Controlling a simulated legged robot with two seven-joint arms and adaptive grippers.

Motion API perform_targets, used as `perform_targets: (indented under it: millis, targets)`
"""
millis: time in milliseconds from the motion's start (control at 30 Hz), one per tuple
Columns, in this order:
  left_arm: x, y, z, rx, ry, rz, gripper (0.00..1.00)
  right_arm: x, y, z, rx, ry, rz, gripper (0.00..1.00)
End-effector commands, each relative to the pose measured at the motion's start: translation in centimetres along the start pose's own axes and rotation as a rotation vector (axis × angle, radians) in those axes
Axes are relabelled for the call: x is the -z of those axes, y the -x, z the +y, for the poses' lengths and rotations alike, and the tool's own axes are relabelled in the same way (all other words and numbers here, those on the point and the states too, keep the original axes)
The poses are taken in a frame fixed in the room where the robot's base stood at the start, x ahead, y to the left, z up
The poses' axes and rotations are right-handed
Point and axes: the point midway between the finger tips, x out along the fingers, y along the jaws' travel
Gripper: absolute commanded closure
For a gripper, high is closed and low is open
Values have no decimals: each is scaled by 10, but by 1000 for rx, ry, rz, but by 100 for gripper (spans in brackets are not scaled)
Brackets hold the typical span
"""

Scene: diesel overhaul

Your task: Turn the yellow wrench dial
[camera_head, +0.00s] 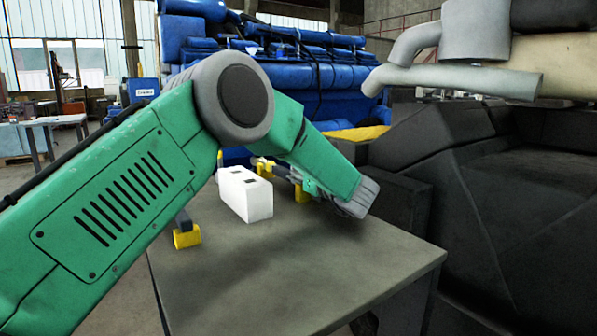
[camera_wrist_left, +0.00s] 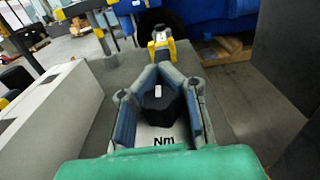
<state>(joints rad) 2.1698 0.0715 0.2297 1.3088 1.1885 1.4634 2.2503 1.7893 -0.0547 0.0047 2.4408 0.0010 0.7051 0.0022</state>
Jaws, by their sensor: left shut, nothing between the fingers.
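My left gripper (camera_head: 358,200) points down at the right part of the table, to the right of a white box (camera_head: 246,194). In the left wrist view its fingers (camera_wrist_left: 160,72) come together at the tips. A dark, many-sided knob-like piece (camera_wrist_left: 160,112) and a white face marked "Nm" (camera_wrist_left: 165,138) show in the gap behind the tips. I cannot tell whether the fingers touch that piece. Yellow holders (camera_head: 304,193) carrying grey bar-like parts stand beside the gripper and box, and one shows ahead of the fingertips (camera_wrist_left: 162,45). No clearly yellow dial can be made out. My right gripper is out of view.
The grey table (camera_head: 300,270) is clear at the front. Another yellow foot (camera_head: 187,236) stands at its left edge, partly behind my left arm. A dark block (camera_head: 500,190) stands close on the right, with grey pipes (camera_head: 450,80) above. A blue engine (camera_head: 300,70) is behind.

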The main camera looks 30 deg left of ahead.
Motion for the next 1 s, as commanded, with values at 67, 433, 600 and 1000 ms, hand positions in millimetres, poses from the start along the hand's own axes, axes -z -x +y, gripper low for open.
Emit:
perform_targets:
  millis: [67,433,600,1000]
  targets:
    - [0,1,-1,2,0,0,100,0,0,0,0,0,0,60]
    - [2,1,-2,61,1,2,100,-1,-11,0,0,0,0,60]
    - [4,1,-3,164,2,3,100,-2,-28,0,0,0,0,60]
    - [5,2,-10,496,5,4,100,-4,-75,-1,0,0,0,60]
